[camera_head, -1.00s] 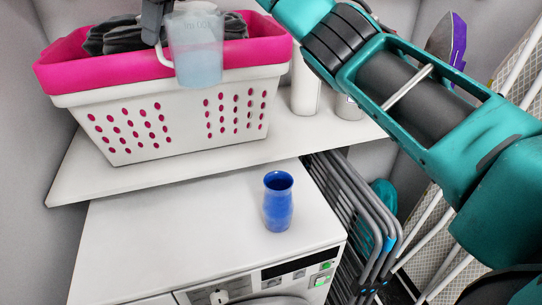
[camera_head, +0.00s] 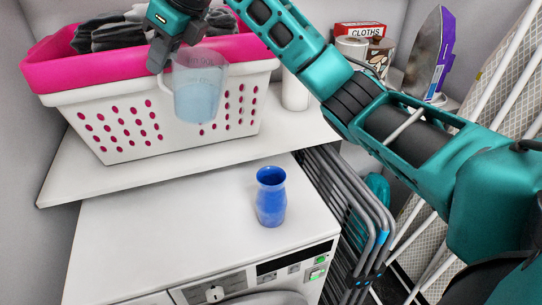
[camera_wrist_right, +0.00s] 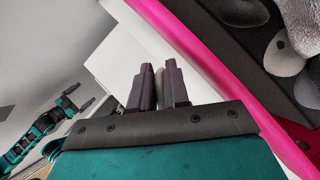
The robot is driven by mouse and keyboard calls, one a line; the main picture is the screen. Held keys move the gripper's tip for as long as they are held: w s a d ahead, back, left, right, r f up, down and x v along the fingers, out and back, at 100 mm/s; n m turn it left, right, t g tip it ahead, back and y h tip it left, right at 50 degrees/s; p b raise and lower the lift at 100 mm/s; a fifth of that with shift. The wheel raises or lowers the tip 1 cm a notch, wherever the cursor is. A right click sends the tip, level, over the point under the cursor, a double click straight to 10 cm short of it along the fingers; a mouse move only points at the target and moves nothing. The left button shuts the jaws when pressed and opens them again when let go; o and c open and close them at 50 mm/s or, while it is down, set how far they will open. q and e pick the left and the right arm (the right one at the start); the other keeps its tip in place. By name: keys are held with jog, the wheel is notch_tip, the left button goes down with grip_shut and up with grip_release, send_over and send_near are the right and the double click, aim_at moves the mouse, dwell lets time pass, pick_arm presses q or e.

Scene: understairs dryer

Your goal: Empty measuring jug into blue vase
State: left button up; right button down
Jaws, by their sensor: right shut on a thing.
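The clear measuring jug (camera_head: 200,92) hangs in front of the laundry basket in the head view, with pale bluish liquid inside. It looks nearly upright. My right gripper (camera_head: 157,58) is shut on the jug's handle, at the jug's left side. In the right wrist view the fingers (camera_wrist_right: 159,88) show close together, and the jug cannot be made out. The blue vase (camera_head: 270,197) stands upright on the white machine top, below and to the right of the jug, apart from it. My left gripper (camera_wrist_right: 80,97) shows small at the left of the right wrist view, its fingers apart.
The pink and white laundry basket (camera_head: 110,128) with grey cloths sits on the white shelf (camera_head: 185,163) behind the jug. The white machine (camera_head: 150,235) has clear top around the vase. Folded grey racks (camera_head: 345,215) stand at its right. An iron (camera_head: 427,62) stands farther right.

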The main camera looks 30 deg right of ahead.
aim_at(216, 114)
notch_tip(216, 114, down, 16)
jog(key=s+d+t+y, duration=0.1)
jog(key=s, duration=0.1)
jog(key=s+d+r+t+y+b, duration=0.3)
jog(key=s+d+r+t+b, duration=0.1)
jog(key=b, duration=0.4)
jog(key=shift+r, duration=0.1)
pick_arm(q)
notch_tip(216, 114, down, 7)
jog(key=d, duration=0.1)
jog(key=shift+w+r+h, duration=0.15)
jog(key=shift+w+h, duration=0.05)
jog(key=shift+h, duration=0.1)
jog(key=shift+w+d+f+b, duration=0.15)
jog(key=shift+d+f+b, duration=0.15)
jog(key=shift+b, duration=0.3)
pick_arm(e)
jog(key=shift+s+d+r+t+y, duration=0.15)
jog(key=shift+r+t+y, duration=0.15)
jog(key=shift+t+y, duration=0.15)
pick_arm(q)
jog(key=shift+w, duration=0.1)
pick_arm(e)
jog(key=shift+s+d+r, duration=0.1)
jog(key=shift+s+r, duration=0.05)
